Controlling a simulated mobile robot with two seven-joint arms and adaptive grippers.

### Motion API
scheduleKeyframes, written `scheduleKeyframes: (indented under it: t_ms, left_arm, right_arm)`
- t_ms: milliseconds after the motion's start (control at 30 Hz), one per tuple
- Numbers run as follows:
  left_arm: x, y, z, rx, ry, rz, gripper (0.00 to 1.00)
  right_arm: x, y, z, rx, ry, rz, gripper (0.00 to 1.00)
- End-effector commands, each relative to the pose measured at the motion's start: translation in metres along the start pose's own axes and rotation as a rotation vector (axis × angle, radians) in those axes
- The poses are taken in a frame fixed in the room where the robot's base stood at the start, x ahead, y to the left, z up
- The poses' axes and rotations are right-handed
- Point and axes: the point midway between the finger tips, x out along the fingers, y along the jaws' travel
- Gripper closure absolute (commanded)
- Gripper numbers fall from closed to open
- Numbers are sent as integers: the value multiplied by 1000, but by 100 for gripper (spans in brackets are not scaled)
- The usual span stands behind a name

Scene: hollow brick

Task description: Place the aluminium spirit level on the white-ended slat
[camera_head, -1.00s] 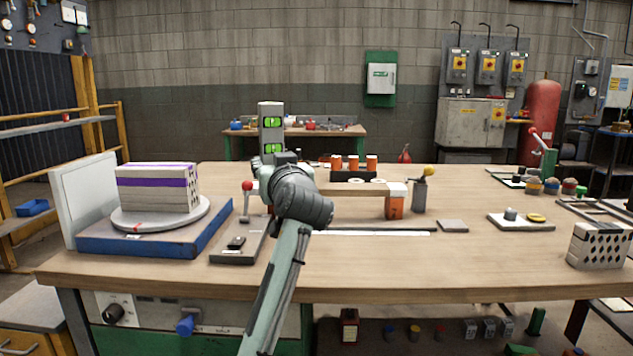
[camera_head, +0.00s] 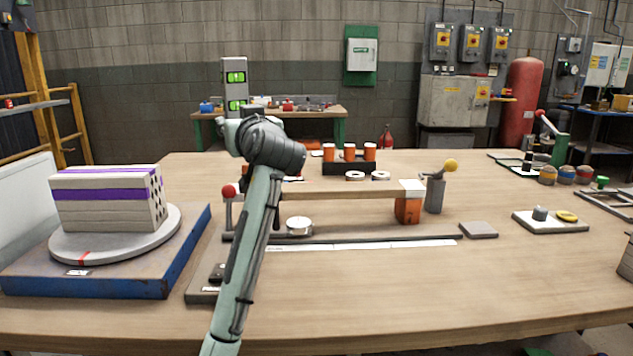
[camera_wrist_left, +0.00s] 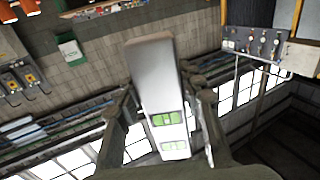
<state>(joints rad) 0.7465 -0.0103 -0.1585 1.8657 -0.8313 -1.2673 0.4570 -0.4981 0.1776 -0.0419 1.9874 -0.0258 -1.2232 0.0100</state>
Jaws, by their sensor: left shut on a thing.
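The aluminium spirit level (camera_head: 234,72) is a grey bar with green vial windows. It stands upright above the bench, held by my left gripper (camera_head: 240,118), which my own arm partly hides. In the left wrist view the level (camera_wrist_left: 152,75) sits between the two fingers of the left gripper (camera_wrist_left: 163,100), which is shut on it. The white-ended slat (camera_head: 350,191) lies level across the bench, below and to the right of the gripper. Its white end rests over an orange block (camera_head: 408,211). Its left end is behind my arm. My right gripper is not in view.
A turntable (camera_head: 170,222) on a blue base carries a striped brick stack (camera_head: 105,205) at left. A red-knobbed lever (camera_head: 228,191) stands left of the slat. A yellow-knobbed grey post (camera_head: 435,195) stands by its white end.

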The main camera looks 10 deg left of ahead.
Motion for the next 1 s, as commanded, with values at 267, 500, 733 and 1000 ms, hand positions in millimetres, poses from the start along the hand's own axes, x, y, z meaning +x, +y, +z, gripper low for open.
scheduleKeyframes:
  t_ms: [267,500,733,1000]
  left_arm:
    - [9,40,22,5,0,2,100]
    - [22,91,54,4,1,0,100]
    - [26,113,68,1,3,0,100]
    - [27,114,103,2,2,0,100]
  right_arm:
    - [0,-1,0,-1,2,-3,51]
    - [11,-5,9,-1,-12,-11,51]
    - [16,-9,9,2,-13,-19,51]
    - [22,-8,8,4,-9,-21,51]
